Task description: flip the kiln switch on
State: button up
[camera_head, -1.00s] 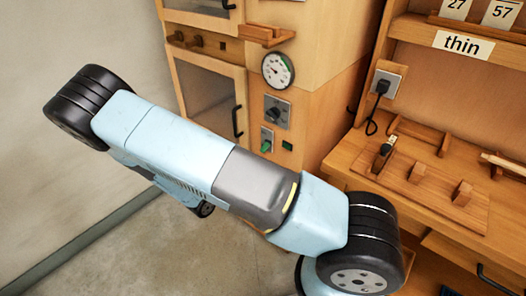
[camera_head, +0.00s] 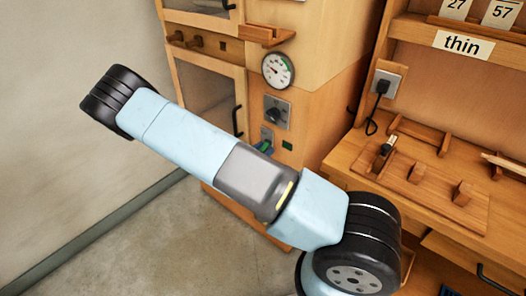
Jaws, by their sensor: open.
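The kiln switch is on a small grey plate (camera_head: 267,134) low on the kiln's (camera_head: 310,45) wooden front, under the dial knob (camera_head: 276,112). Its green part (camera_head: 261,146) is only partly in view. A small dark and blue-grey shape, seemingly the tip of my gripper (camera_head: 265,148), shows at the plate's lower part. I cannot tell whether it touches the switch. My pale blue arm crosses in front and hides the rest of the gripper. The switch's position cannot be read.
A round gauge (camera_head: 278,70) is above the knob. A small green light (camera_head: 287,145) is right of the switch. A wooden bench (camera_head: 360,160) with a slotted rack and a plugged-in socket (camera_head: 384,84) stands at the right. The floor at the lower left is clear.

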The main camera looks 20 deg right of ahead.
aim_at(265, 145)
grip_shut()
dwell(0.3)
jog(key=shift+r, duration=0.1)
jog(key=g+y, duration=0.1)
jog(key=r+g+y, duration=0.1)
jog(key=y, duration=0.1)
jog(key=g+y, duration=0.1)
jog(key=shift+s+a+r+y, duration=0.1)
jog(key=shift+a+r+y, duration=0.1)
jog(key=shift+r+y, duration=0.15)
jog(key=shift+r+g+y, duration=0.5)
jog(key=shift+g+y, duration=0.1)
jog(key=shift+y, duration=0.35)
jog(key=shift+d+r+g+y, duration=0.1)
jog(key=shift+r+g+y, duration=0.15)
jog(key=shift+g+y, duration=0.3)
jog(key=shift+d+r+g+y, duration=0.1)
jog(key=shift+r+g+y, duration=0.2)
jog(key=shift+y, duration=0.45)
jog(key=shift+f+g, duration=0.1)
jog(key=shift+g, duration=0.15)
